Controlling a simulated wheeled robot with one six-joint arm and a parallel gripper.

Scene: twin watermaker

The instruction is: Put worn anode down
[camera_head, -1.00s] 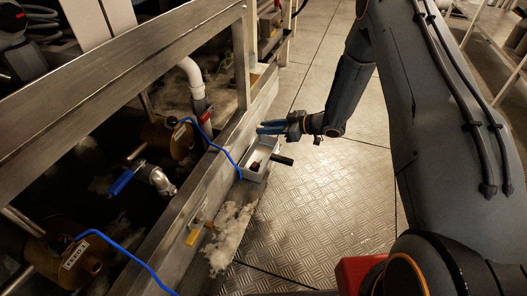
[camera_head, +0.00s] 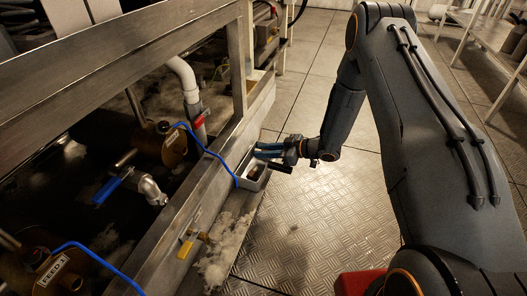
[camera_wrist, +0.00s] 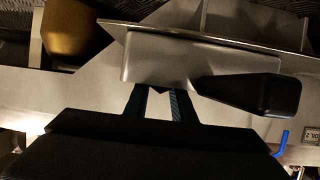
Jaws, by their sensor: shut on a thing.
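My gripper (camera_head: 268,151) is at the far edge of a small pale tray (camera_head: 249,184), its blue fingers reaching over the tray from the right. In the wrist view the two fingers (camera_wrist: 157,104) run up to the tray's grey side wall (camera_wrist: 155,68), which hides their tips. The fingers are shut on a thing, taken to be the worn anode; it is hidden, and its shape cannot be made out. A black handle (camera_head: 282,168) sticks out at the tray's right side; it also shows in the wrist view (camera_wrist: 255,93).
The tray sits against a metal frame rail (camera_head: 190,200). A white fluffy heap (camera_head: 222,250) lies in front. The treadplate floor (camera_head: 310,220) on the right is clear.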

